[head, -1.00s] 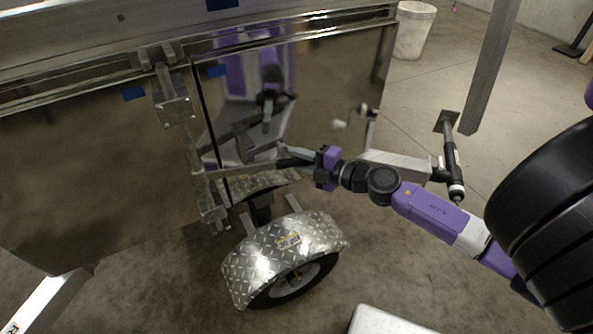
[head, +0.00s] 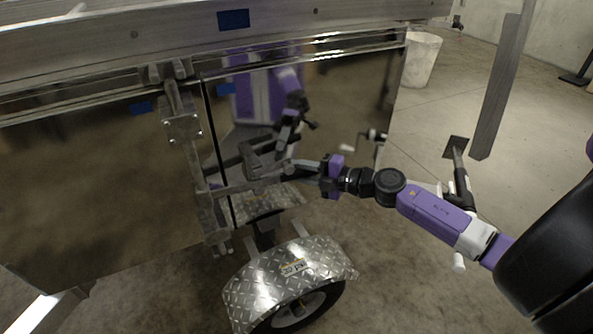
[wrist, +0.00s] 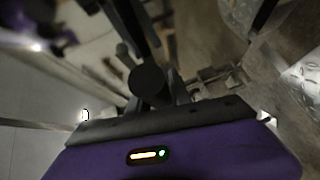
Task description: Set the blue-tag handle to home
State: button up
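A metal latch assembly (head: 183,128) hangs from the trailer's rail, with an upright bar running down the shiny panel. A grey handle bar (head: 238,188) reaches right from its lower part towards my gripper. A blue tag (head: 233,19) is on the upper rail; smaller blue patches show on the panel below, perhaps reflections. My gripper (head: 300,167) is at the right end of the handle bar. I cannot tell whether it touches or holds it. The wrist view shows the purple gripper body and dark parts in front, with blurred metal bars (wrist: 208,82) beyond; the fingertips are unclear.
A diamond-plate fender (head: 290,280) over a wheel stands below my gripper. The mirror-like panel (head: 340,110) reflects my arm. A trailer jack (head: 460,180) and a grey post (head: 502,90) stand right. A white bucket (head: 420,60) is behind. Concrete floor is open between them.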

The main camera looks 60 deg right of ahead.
aim_at(313, 173)
jog(key=o, duration=0.4)
jog(key=shift+c, duration=0.2)
jog(key=shift+s+r+p, duration=0.1)
jog(key=shift+s+r, duration=0.05)
jog(key=shift+s, duration=1.15)
jog(key=shift+s+r+p, duration=0.1)
jog(key=shift+s+r, duration=0.1)
jog(key=shift+s, duration=1.1)
jog(key=shift+s+r+p, duration=0.1)
jog(key=shift+s+r, duration=0.05)
jog(key=shift+s, duration=1.15)
